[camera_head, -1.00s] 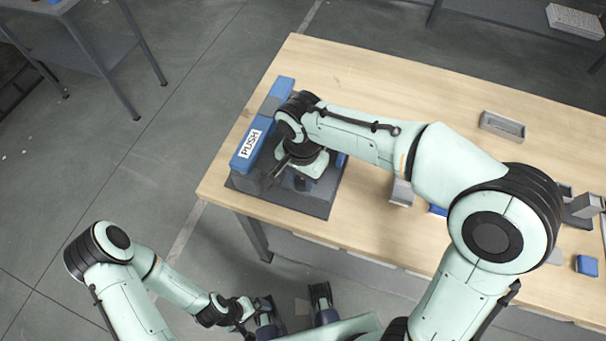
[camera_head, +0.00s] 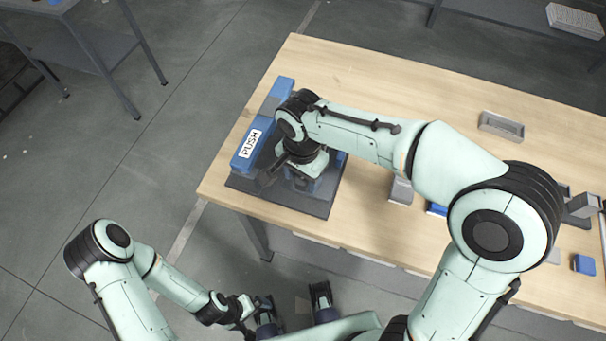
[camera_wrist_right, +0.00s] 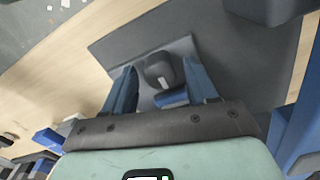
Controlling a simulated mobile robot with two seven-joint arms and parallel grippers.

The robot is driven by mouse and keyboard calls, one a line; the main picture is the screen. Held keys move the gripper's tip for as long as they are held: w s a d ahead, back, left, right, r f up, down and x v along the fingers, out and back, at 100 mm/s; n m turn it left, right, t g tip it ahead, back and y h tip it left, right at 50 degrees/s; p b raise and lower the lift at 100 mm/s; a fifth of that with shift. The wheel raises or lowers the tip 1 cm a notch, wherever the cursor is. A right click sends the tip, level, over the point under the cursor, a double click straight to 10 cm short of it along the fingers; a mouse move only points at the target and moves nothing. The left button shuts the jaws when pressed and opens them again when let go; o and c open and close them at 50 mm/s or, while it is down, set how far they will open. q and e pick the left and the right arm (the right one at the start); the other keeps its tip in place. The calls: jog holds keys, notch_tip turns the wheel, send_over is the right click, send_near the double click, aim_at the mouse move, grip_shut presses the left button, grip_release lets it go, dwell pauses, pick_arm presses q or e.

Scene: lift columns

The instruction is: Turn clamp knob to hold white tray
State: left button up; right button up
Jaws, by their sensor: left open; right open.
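A dark rounded knob (camera_wrist_right: 160,70) with a white mark shows in the right wrist view, on a grey fixture with a blue part (camera_wrist_right: 172,98) just below it. My right gripper (camera_wrist_right: 160,66) is open, with one blue finger on each side of the knob; I cannot tell whether they touch it. In the head view my right wrist (camera_head: 302,160) is over the fixture's dark base plate (camera_head: 262,197) and hides the knob. My left gripper (camera_head: 291,292) is open and empty, low in front of the table. I cannot make out a white tray on the fixture.
A blue bar labelled PUSH (camera_head: 250,148) runs along the fixture's left side. A grey tray (camera_head: 502,125) lies at the table's right, with small blue and grey parts (camera_head: 585,264) near the right edge. The wooden table's (camera_head: 370,75) back middle is clear.

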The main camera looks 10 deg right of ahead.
jog(key=shift+r+p, duration=2.35)
jog(key=shift+r, duration=0.95)
pick_arm(q)
jog(key=r, duration=0.1)
jog(key=w+r, duration=0.1)
jog(key=r, duration=0.1)
jog(key=w+r, duration=0.1)
jog(key=r, duration=0.1)
jog(key=shift+r, duration=0.2)
